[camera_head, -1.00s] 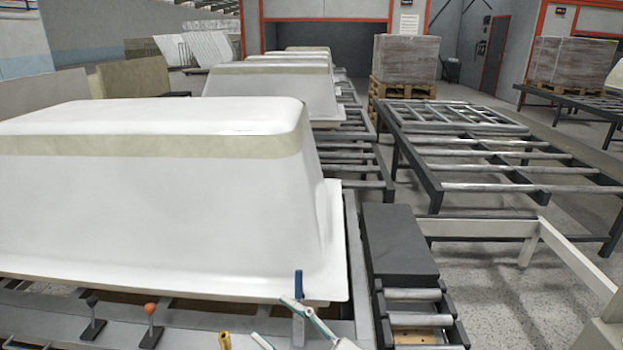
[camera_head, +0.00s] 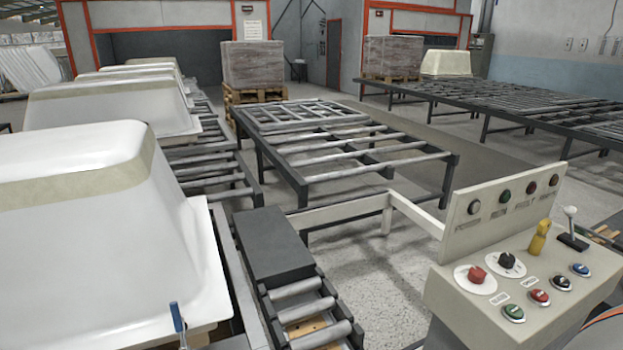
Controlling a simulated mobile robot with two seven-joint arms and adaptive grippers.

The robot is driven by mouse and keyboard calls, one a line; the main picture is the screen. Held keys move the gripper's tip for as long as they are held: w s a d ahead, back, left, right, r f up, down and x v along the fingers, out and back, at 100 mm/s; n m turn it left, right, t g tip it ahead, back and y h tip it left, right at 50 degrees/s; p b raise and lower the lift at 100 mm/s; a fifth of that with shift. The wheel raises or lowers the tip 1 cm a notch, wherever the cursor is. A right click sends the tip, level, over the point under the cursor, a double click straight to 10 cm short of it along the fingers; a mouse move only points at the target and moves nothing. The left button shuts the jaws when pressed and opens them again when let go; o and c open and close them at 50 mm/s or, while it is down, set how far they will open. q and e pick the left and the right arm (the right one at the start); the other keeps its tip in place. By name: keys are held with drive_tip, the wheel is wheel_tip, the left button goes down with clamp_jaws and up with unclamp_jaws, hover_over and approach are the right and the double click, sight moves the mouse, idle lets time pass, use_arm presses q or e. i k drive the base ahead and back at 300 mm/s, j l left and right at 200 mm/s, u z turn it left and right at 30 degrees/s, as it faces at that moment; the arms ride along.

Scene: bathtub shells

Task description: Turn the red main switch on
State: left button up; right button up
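The red main switch (camera_head: 476,275) is a red rotary knob on a round white plate, at the left of the sloping top of a beige control panel (camera_head: 468,308). The panel stands at the lower right of the head view. I cannot read the knob's setting. A black rotary knob (camera_head: 507,260) on a similar white plate sits just right of it. Neither of my grippers shows in the head view.
Several push buttons (camera_head: 540,297), a yellow-handled item (camera_head: 540,237) and a lever (camera_head: 571,228) are on the panel. Indicator lamps (camera_head: 504,195) line its upright back. White tub shells (camera_head: 90,240) stand left; roller conveyors (camera_head: 310,310) and a frame table (camera_head: 350,160) fill the middle.

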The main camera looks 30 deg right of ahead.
sight(476, 275)
drive_tip(key=z, duration=1.9)
